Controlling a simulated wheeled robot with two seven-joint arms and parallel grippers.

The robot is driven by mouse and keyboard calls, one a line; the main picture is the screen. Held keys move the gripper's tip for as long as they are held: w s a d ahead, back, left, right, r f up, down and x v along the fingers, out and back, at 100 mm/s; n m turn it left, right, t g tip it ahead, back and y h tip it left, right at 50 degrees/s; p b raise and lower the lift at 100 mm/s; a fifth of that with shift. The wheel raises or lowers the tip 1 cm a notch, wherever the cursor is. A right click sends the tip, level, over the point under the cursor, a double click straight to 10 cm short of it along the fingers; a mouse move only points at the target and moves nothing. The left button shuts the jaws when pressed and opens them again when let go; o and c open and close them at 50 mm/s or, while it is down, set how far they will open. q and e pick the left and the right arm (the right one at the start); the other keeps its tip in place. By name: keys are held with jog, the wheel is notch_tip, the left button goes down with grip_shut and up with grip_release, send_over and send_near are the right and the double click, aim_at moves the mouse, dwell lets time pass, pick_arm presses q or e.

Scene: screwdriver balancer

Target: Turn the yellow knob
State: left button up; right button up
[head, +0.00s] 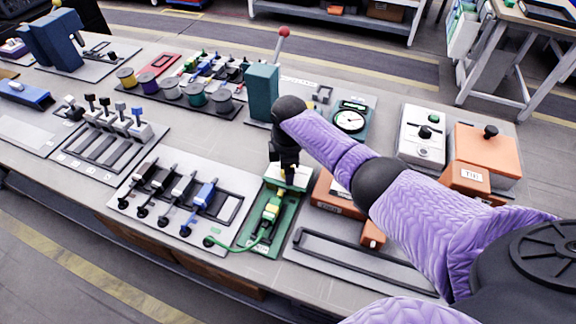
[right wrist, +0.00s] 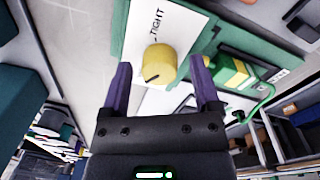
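The yellow knob (right wrist: 158,63) sits on a white plate (right wrist: 188,25) printed "TIGHT" in the right wrist view. A dark notch or pointer mark shows on its top. My right gripper (right wrist: 160,64) is open, with one purple finger on each side of the knob and gaps between fingers and knob. In the head view the right gripper (head: 285,168) points down over the white plate (head: 298,178) at the back of the green station, and hides the knob there. My left gripper is not in view.
A green and yellow tool (head: 271,208) with a green cable lies on the green base (head: 262,248). A lever panel (head: 130,190) stands to the left and a slotted grey panel (head: 350,257) to the right. A blue-green block (head: 262,92) stands behind the gripper.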

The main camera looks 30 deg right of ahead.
grip_shut()
